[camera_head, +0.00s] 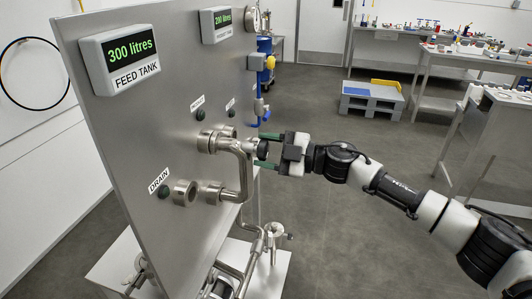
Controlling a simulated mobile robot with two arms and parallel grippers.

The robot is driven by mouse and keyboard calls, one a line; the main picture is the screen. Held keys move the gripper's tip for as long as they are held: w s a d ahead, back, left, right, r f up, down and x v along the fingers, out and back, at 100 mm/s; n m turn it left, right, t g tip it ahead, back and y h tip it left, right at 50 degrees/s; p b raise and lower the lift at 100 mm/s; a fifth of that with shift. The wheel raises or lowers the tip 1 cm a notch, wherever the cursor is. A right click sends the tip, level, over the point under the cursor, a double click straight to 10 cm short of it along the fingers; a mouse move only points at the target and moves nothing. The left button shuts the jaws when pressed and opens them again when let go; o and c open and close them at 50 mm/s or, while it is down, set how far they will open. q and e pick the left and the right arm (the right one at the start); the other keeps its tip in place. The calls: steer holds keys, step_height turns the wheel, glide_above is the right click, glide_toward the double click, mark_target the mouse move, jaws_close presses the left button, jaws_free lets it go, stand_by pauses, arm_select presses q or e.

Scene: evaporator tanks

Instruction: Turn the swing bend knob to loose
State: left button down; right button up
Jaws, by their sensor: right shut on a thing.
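The swing bend (244,178) is a U-shaped steel pipe on the front of the grey panel. My left gripper is not in view.
The steel panel (120,135) carries a FEED TANK display (121,58) reading 300 litres, and a second display (221,24). An open port (184,193) sits left of the bend's lower end. Pipes and a steel vessel (275,236) stand below.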

steer(key=n+b, duration=0.1)
steer(key=n, duration=0.2)
steer(key=shift+f, duration=0.1)
steer(key=n+b, duration=0.2)
steer(key=n, duration=0.1)
steer(key=n+b, duration=0.2)
steer(key=n, duration=0.1)
steer(key=n+b, duration=0.3)
steer(key=shift+n, duration=0.4)
steer(key=n+b, duration=0.8)
steer(key=n, duration=0.1)
steer(key=shift+b, duration=0.4)
steer(key=shift+s+n+b, duration=0.1)
steer(key=shift+n+b, duration=1.45)
steer(key=shift+n, duration=0.35)
steer(key=o, duration=0.9)
steer(key=shift+r, duration=0.25)
